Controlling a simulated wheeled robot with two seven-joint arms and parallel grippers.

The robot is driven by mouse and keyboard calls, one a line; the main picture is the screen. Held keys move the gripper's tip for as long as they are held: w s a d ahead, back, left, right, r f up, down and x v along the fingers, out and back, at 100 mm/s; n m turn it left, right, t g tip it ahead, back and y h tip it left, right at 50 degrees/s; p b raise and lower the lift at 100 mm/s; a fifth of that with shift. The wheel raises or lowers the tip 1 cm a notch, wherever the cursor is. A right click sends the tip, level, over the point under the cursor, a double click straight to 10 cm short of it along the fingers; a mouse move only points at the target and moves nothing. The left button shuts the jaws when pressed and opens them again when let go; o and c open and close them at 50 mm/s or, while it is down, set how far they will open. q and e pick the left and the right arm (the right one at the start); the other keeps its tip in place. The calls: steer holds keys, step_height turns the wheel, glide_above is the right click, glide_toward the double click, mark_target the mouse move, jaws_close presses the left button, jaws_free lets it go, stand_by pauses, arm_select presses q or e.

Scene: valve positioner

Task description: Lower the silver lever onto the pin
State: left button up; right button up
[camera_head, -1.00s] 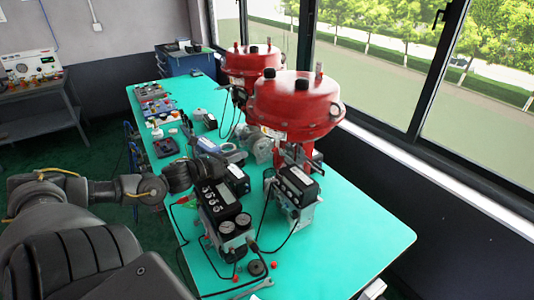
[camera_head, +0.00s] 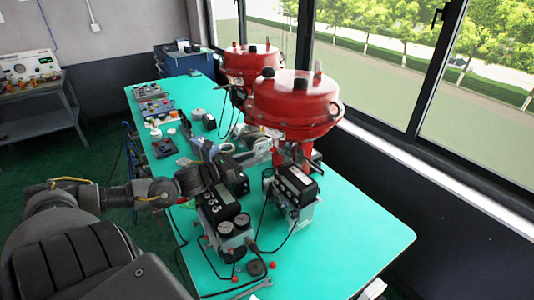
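A red domed valve actuator (camera_head: 294,105) stands near the middle of the green table, with a black and grey positioner (camera_head: 292,187) mounted at its front. The silver lever and the pin are too small or hidden to make out in this view. My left gripper (camera_head: 208,152) is over the table, left of the actuator and behind a second black positioner with two gauges (camera_head: 226,219). It appears apart from the actuator. Its fingers are small and blend with the parts behind them, so I cannot tell whether they are open. My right gripper is not in view.
Another red actuator (camera_head: 250,65) stands farther back. Cables run around the positioners, and a wrench (camera_head: 252,289) lies at the front edge. Several small parts and panels (camera_head: 155,108) fill the far left side. The right front of the green table (camera_head: 355,230) is clear.

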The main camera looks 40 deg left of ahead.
arm_select(q)
steer(key=p+x, duration=0.1)
steer(key=x, duration=0.5)
steer(key=shift+p, duration=0.3)
steer(key=shift+d, duration=0.1)
jaws_close()
